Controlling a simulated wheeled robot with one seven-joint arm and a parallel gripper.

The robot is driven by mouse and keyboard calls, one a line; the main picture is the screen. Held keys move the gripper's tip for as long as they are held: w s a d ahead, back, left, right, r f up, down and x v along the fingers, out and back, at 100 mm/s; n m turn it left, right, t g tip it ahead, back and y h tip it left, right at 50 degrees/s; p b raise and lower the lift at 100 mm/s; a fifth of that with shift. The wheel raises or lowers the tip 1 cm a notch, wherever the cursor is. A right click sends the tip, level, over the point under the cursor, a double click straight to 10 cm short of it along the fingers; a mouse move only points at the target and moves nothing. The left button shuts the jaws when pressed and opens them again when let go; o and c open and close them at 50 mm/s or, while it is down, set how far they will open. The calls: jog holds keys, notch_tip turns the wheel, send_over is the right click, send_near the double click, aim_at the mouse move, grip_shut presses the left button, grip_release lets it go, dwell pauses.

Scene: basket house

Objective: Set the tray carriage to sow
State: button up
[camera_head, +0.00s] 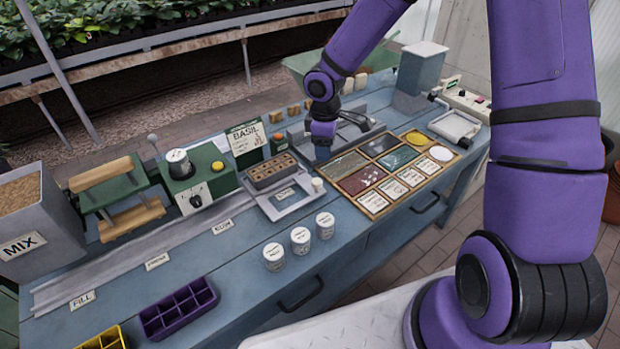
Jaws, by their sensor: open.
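The tray carriage (303,209) is a grey plate on the metal rail (130,262). A brown seed tray (272,170) with several cells lies on it, and a white knob (318,184) stands at its right edge. Labels run along the rail's front: FILL (82,300), a middle label (157,261), and one that seems to read SOW (222,226). The carriage is right of that last label, near the rail's right end. My gripper (322,152) points down behind and right of the carriage, apart from the knob. Its fingers are small and partly hidden.
Three white pots (300,240) stand in front of the carriage. A wooden frame of seed samples (373,203) lies to its right. A green machine (197,185) and a BASIL sign (246,142) stand behind the rail. A purple tray (178,308) is at the front left.

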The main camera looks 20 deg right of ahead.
aim_at(316, 181)
jog(key=shift+n+y, duration=0.3)
jog(key=shift+n, duration=0.1)
jog(key=f, duration=0.4)
jog(key=a+f, duration=0.1)
jog(key=f, duration=0.4)
jog(key=w+f, duration=0.1)
jog(key=f, duration=0.3)
jog(key=shift+a+f, duration=0.15)
jog(key=shift+a, duration=0.2)
jog(key=shift+c, duration=0.2)
grip_shut()
